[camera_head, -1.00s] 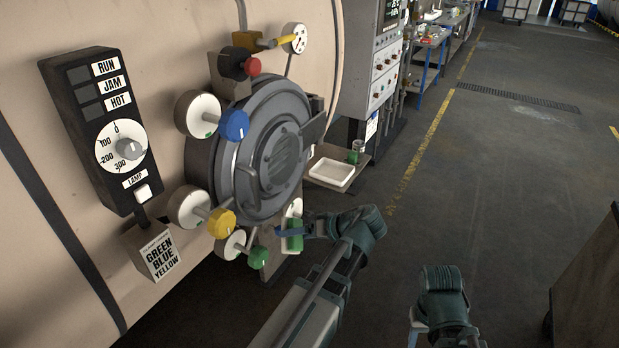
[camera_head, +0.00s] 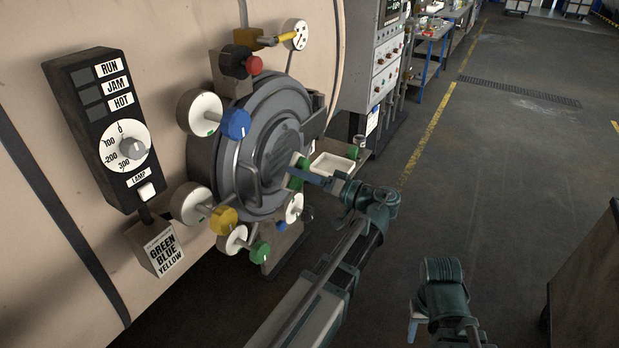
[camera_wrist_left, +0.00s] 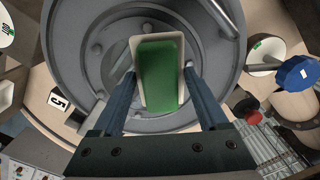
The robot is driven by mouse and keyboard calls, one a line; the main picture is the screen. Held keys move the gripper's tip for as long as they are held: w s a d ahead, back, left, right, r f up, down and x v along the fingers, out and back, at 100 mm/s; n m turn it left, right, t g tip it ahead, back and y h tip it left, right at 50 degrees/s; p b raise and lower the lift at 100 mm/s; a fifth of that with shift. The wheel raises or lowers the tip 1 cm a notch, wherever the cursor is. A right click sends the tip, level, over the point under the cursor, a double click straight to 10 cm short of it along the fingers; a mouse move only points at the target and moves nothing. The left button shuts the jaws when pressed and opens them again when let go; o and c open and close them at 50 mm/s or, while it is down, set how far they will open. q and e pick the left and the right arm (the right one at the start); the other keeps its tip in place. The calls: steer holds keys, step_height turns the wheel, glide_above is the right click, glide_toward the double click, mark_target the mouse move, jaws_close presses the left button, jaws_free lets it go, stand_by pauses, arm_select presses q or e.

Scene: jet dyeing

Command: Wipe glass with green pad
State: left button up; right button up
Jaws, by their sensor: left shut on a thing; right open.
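The green pad (camera_head: 297,173), green with a pale backing, is held in my left gripper (camera_head: 307,177) in front of the round grey door. In the left wrist view the pad (camera_wrist_left: 160,78) sits between the two blue fingers, over the middle of the door. The door's round glass (camera_head: 281,147) is partly covered by the pad and gripper. I cannot tell whether the pad touches the glass. My right gripper (camera_head: 413,326) is open and empty at the lower right, away from the machine.
Blue (camera_head: 236,124), yellow (camera_head: 222,221) and green (camera_head: 259,252) valve knobs surround the door. A white tray (camera_head: 333,166) with a green-topped item beside it lies right of the door. A black control panel (camera_head: 110,130) is on the left.

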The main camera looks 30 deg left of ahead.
arm_select(q)
steer(key=shift+w+a, duration=0.15)
steer(key=shift+a, duration=1.7)
steer(key=shift+w+a, duration=0.1)
steer(key=shift+a, duration=0.9)
steer(key=shift+w, duration=0.1)
steer(key=w, duration=0.3)
steer(key=shift+w+d, duration=0.3)
steer(key=shift+w, duration=0.1)
steer(key=shift+a, duration=0.1)
steer(key=s, duration=0.4)
steer(key=shift+a, duration=0.1)
